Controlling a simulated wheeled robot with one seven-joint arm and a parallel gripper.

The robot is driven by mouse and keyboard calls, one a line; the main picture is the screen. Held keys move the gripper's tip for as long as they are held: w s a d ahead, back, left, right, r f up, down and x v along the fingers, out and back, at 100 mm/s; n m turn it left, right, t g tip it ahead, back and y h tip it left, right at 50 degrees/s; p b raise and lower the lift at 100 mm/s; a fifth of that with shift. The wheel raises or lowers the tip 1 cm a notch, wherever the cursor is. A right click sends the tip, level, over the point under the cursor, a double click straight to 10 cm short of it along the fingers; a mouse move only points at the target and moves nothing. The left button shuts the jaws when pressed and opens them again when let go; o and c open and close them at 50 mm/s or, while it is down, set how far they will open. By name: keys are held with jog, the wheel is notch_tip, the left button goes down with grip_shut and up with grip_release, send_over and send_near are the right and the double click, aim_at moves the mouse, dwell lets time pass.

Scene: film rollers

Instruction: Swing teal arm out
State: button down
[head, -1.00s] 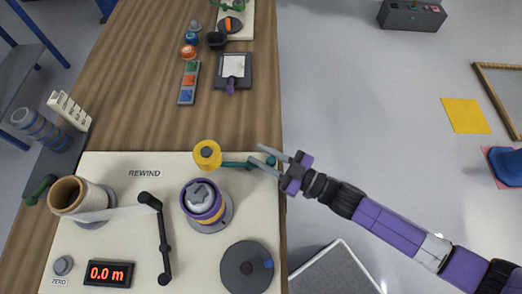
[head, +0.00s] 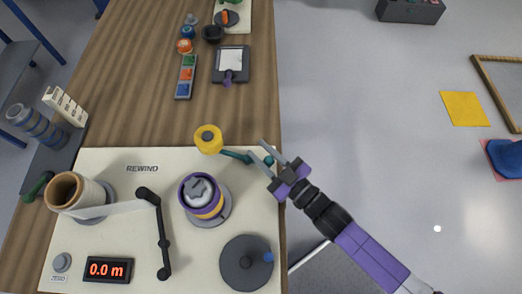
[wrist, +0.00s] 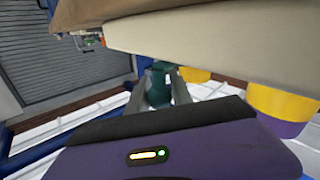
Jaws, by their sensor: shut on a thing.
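The teal arm (head: 236,155) runs from beside a yellow roller (head: 208,139) to a teal knob (head: 268,160) near the right edge of the cream rewind panel (head: 120,225). My gripper (head: 257,147) reaches in from the right, with its fingers on either side of the knob. In the wrist view the teal post (wrist: 159,85) stands between my two fingers (wrist: 159,98), shut on it. The contact on the knob is partly hidden by the fingers in the head view.
A purple-yellow spindle (head: 203,197), a dark crank disc (head: 246,262), a tan roll (head: 72,192) with pale film and a black jointed arm (head: 160,235) sit on the panel. The display (head: 107,270) reads 0.0 m.

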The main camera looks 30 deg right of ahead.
dwell(0.4)
jog(key=c, duration=1.1)
grip_release()
jog(key=shift+c, duration=0.2)
jog(key=shift+s, duration=0.1)
jog(key=shift+s+d+b, duration=0.2)
jog(key=shift+s+b, duration=0.05)
jog(key=shift+s, duration=1.05)
jog(key=shift+s+d+b, duration=0.15)
jog(key=shift+s+b, duration=0.15)
jog(key=shift+s, duration=0.95)
jog(key=shift+s+d+b, duration=0.2)
jog(key=shift+s+b, duration=0.05)
jog(key=shift+s, duration=1.05)
jog(key=s+r+m+g+h, duration=0.2)
jog(key=s+r+m+g, duration=0.1)
jog(key=s+r, duration=0.8)
jog(key=shift+s+d+m+h, duration=0.2)
jog(key=shift+s+m+h, duration=0.25)
jog(key=shift+s, duration=1.55)
